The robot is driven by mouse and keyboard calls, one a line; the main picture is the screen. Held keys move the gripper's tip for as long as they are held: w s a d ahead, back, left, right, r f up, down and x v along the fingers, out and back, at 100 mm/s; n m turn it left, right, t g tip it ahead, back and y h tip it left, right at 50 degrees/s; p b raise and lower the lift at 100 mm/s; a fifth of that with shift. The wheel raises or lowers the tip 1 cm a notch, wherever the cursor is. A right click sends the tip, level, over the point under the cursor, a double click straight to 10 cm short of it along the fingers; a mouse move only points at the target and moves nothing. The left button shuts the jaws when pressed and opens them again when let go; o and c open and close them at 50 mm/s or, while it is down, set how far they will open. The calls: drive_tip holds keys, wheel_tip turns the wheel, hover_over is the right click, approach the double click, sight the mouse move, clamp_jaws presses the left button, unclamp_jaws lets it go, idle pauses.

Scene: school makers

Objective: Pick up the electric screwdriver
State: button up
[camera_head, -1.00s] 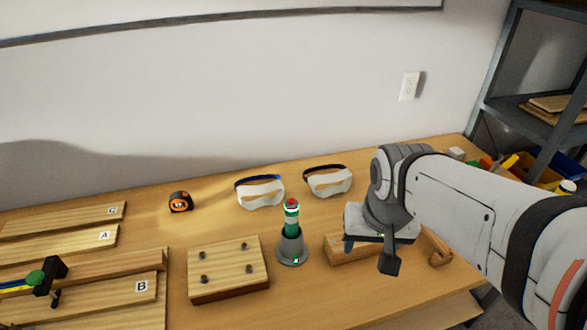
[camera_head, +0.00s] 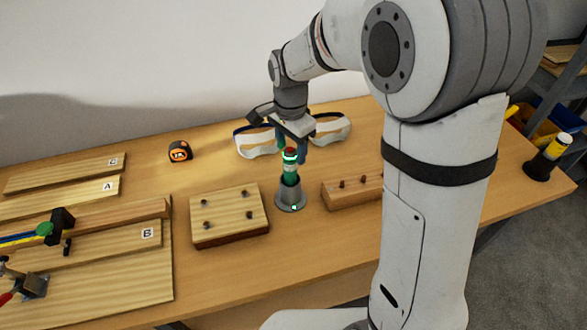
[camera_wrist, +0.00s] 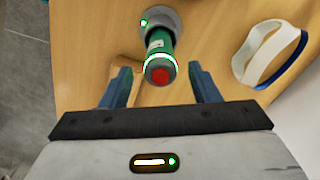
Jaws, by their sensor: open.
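The electric screwdriver (camera_head: 291,171) is green with a red end cap and a light band. It stands upright in a grey cone-shaped holder (camera_head: 291,197) on the table. In the wrist view the screwdriver (camera_wrist: 161,60) has its red end toward the camera, and its holder (camera_wrist: 158,20) is behind it. My gripper (camera_head: 292,152) is just above and behind the screwdriver's top. In the wrist view my gripper (camera_wrist: 164,86) is open, with one blue finger on each side of the red end. I cannot tell if either finger touches it.
A wooden block with pegs (camera_head: 228,215) stands left of the holder, another (camera_head: 350,190) to its right. Safety goggles (camera_head: 257,143) lie behind, near my gripper. A tape measure (camera_head: 180,151) and lettered boards (camera_head: 70,187) are at left. The table front is clear.

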sight(290, 161)
wheel_tip(290, 161, down, 5)
drive_tip(key=shift+w+a+f+p, duration=0.1)
drive_tip(key=shift+f+p, duration=0.1)
drive_tip(key=shift+p, duration=0.15)
drive_tip(key=shift+c, duration=0.2)
clamp_jaws()
